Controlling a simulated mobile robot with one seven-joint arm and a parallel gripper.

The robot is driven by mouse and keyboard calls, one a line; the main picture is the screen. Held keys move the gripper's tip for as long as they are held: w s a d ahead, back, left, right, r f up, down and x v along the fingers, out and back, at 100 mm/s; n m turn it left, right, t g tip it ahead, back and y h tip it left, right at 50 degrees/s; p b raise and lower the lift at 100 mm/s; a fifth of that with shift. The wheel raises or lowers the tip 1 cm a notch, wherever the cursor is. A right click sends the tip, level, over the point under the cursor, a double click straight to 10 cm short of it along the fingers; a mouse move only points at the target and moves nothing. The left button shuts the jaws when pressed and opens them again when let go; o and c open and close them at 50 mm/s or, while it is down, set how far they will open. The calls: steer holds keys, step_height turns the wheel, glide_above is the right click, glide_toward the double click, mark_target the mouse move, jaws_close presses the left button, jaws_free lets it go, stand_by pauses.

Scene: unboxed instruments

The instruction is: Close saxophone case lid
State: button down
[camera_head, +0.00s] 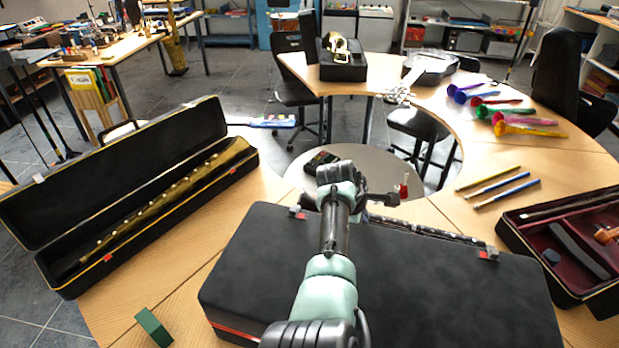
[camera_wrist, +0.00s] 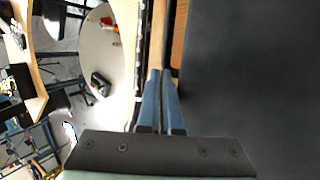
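A long black case (camera_head: 92,182) with red latches stands open on the left of the table in the head view. A straight gold keyed instrument (camera_head: 170,195), which looks like the saxophone, lies in it, and its lid (camera_head: 120,150) leans up and back on the far side. My gripper (camera_head: 345,175) is well right of this case, above the far edge of a large black case. In the wrist view, its blue fingers (camera_wrist: 161,100) are close together with nothing visible held between them. The open case is not recognisable in the wrist view.
The large black case (camera_head: 420,285) fills the front middle; a silver keyed instrument (camera_head: 430,230) shows beyond it. A green block (camera_head: 153,327) sits at front left. An open red-lined case (camera_head: 575,245) is at right, near several coloured sticks and horns. Bare wood separates the two black cases.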

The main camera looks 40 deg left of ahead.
steer(key=shift+s+d+f, duration=0.15)
steer(key=shift+s+f, duration=0.1)
steer(key=shift+f, duration=0.35)
steer(key=shift+r, duration=0.1)
steer(key=a+r+p, duration=0.3)
steer(key=r+p, duration=0.1)
steer(key=r, duration=1)
steer(key=shift+s+r, duration=0.3)
steer(key=shift+s, duration=0.1)
